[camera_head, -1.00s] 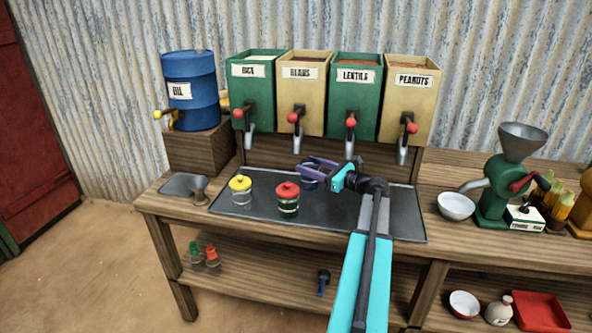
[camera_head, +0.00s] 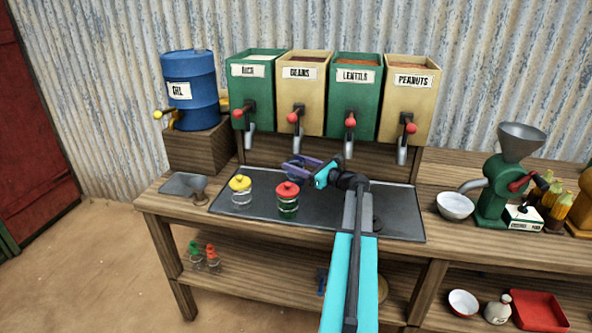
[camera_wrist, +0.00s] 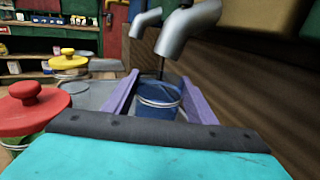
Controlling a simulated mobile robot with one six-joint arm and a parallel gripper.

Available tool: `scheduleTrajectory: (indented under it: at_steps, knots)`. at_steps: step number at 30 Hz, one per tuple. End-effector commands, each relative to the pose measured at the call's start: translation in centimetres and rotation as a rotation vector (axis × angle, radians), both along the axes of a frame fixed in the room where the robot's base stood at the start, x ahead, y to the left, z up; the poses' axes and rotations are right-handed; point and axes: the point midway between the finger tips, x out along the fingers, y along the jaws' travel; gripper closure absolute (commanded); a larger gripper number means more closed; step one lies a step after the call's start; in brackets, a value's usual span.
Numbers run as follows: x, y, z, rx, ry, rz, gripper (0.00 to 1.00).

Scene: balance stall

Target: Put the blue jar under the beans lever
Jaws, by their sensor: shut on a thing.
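The blue jar (camera_wrist: 158,103) is held between the purple fingers of my gripper (camera_wrist: 160,88) in the wrist view. It is open-topped and upright. In the head view, my gripper (camera_head: 300,167) mostly hides it at the back of the metal tray (camera_head: 330,215). The BEANS dispenser (camera_head: 302,100) is the second box from the left, with a red-knobbed lever (camera_head: 293,118) and a spout (camera_head: 298,140). The jar appears below this spout in the head view. In the wrist view a metal spout (camera_wrist: 188,32) hangs above and close to the jar; whether they line up in depth is unclear.
A red-lidded jar (camera_head: 288,200) and a yellow-lidded jar (camera_head: 241,190) stand on the tray to the left of my arm. RICE (camera_head: 255,95), LENTILS (camera_head: 352,100) and PEANUTS (camera_head: 408,100) dispensers flank BEANS. The tray's right part is clear beside my arm.

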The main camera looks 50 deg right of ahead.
Motion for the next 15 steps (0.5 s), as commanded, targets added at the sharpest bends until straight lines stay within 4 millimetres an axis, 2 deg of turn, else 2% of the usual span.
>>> scheduleTrajectory:
  at_steps: [6,15]
  knots:
    - [0.0,0.0,-2.1,0.001,-0.002,0.000,0.75]
    - [0.0,0.0,-2.3,-0.002,-0.002,0.001,0.75]
